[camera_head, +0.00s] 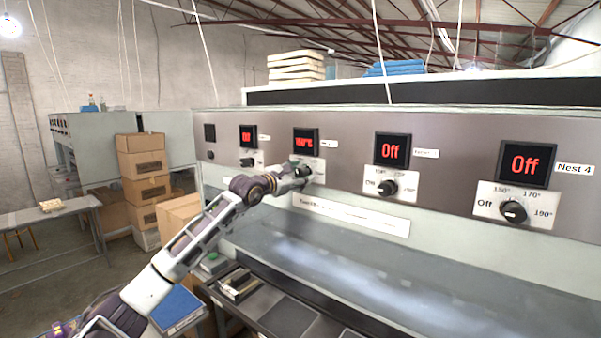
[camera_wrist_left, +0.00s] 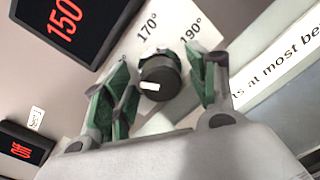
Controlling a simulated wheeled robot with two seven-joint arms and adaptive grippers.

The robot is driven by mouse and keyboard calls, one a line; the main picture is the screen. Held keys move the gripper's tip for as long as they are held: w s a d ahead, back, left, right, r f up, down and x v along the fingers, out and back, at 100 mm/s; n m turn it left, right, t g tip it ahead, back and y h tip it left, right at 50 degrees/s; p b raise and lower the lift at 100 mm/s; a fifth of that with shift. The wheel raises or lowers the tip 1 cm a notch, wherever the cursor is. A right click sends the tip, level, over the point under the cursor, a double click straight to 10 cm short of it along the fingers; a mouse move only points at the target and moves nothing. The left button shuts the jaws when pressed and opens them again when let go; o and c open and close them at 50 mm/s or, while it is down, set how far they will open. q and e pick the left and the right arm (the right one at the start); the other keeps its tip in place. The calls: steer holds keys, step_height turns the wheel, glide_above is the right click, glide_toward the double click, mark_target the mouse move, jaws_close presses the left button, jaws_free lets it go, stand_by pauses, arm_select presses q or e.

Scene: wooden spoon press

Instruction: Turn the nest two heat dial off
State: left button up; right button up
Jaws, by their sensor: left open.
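The nest two dial (camera_wrist_left: 162,76) is a black round knob with a white pointer mark. In the left wrist view it sits on a white plate marked 170° and 190°. The nest two display (camera_head: 306,141) glows red and reads 150 in the left wrist view (camera_wrist_left: 68,22). My left gripper (camera_head: 303,171) is at this dial, where it mostly hides the knob in the head view. In the left wrist view my left gripper's green-padded fingers (camera_wrist_left: 165,84) are open, one on each side of the knob; I cannot tell whether they touch it. My right gripper is out of view.
The nest three dial (camera_head: 387,188) and nest four dial (camera_head: 513,212) are to the right, their displays reading Off. The nest one dial (camera_head: 247,162) is to the left. A labelled strip (camera_head: 350,215) runs below the panel. Cardboard boxes (camera_head: 142,165) stand at left.

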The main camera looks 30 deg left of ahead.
arm_select(q)
steer(key=shift+w+d, duration=0.1)
steer(key=shift+w, duration=0.1)
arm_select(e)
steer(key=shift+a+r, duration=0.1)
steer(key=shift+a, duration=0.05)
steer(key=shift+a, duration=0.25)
arm_select(q)
steer(key=c, duration=1)
steer(key=shift+c, duration=0.3)
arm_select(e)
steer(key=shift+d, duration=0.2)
arm_select(q)
steer(key=shift+f, duration=0.1)
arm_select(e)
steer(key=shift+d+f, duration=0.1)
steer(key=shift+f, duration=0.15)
